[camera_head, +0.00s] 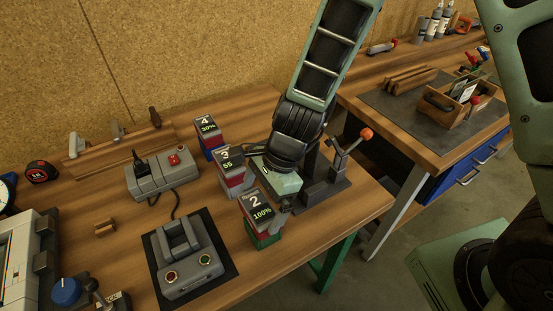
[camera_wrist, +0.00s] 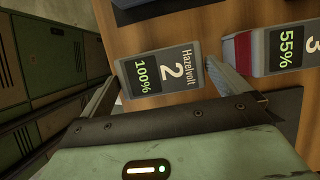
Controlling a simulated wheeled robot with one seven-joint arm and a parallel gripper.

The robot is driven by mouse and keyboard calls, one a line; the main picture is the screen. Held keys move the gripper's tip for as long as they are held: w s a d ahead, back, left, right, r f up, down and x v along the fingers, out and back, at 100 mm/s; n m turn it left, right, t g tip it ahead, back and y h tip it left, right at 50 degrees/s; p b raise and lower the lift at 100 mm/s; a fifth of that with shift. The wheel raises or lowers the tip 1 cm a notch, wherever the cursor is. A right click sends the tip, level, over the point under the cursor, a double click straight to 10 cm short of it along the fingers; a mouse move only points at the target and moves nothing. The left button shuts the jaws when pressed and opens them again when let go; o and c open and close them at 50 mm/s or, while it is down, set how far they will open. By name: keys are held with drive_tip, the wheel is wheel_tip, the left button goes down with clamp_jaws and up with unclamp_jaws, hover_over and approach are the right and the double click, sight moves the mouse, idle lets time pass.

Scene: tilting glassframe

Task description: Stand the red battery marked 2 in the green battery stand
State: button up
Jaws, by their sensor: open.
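The battery marked 2 (camera_head: 255,204) stands at the table's right part, its dark top reading 100%, its side red. The green battery stand (camera_head: 263,241) is directly below it, and the battery appears upright in it; how deep it sits is hidden. In the wrist view the battery's labelled top (camera_wrist: 160,72) lies between my fingers. My gripper (camera_wrist: 163,82) is open, one finger on each side of the battery, with no clear contact on the left; the right finger is close to its side. In the head view my gripper (camera_head: 277,200) is just behind the battery.
The battery marked 3 (camera_head: 228,158) stands close by, beside my right finger in the wrist view. The battery marked 4 (camera_head: 206,127) is farther back above a blue base. A lever fixture (camera_head: 325,190) is close to the right. A grey two-button device (camera_head: 186,262) sits in front left.

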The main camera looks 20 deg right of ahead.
drive_tip(key=p+v, duration=0.1)
drive_tip(key=v, duration=1.3)
drive_tip(key=shift+r, duration=0.4)
drive_tip(key=shift+w+d, duration=0.1)
drive_tip(key=shift+d, duration=0.05)
drive_tip(key=s+d+r+n+h, duration=0.1)
drive_tip(key=s+n+h, duration=0.1)
drive_tip(key=s+n, duration=0.5)
drive_tip(key=s+d+r+n+t+h, duration=0.1)
drive_tip(key=s+n, duration=0.6)
drive_tip(key=n, duration=0.8)
drive_tip(key=shift+r+h+b, duration=0.4)
drive_tip(key=shift+r, duration=0.05)
drive_tip(key=shift+s, duration=0.1)
